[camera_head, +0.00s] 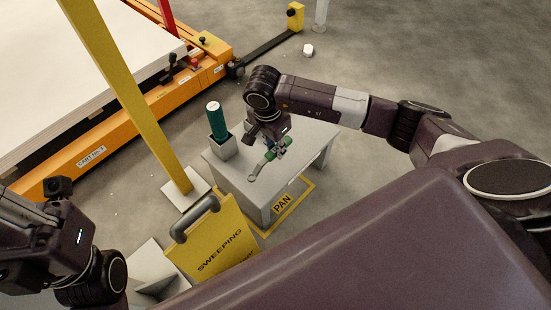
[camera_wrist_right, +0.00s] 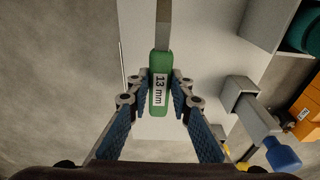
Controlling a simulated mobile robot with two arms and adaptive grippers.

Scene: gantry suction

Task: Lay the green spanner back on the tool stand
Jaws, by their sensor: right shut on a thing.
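The green spanner, marked "13 mm", shows in the head view (camera_head: 269,157) and in the right wrist view (camera_wrist_right: 159,91). My right gripper (camera_head: 276,149) is shut on its green handle, between blue finger pads (camera_wrist_right: 160,100). The grey shank points away from the gripper, toward the lower left in the head view. The tool stand is a grey table (camera_head: 227,172), and its pale top shows below the spanner in the wrist view (camera_wrist_right: 207,60). I cannot tell whether the spanner touches the top. My left arm is at the lower left; its fingers do not show.
A teal cylinder (camera_head: 216,121) stands in a grey holder (camera_head: 222,147) on the stand's left corner. A blue-ended tool (camera_wrist_right: 283,156) shows beside the gripper. A yellow post (camera_head: 135,95), a yellow "SWEEPING" panel (camera_head: 215,240) and an orange cart (camera_head: 110,150) stand nearby.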

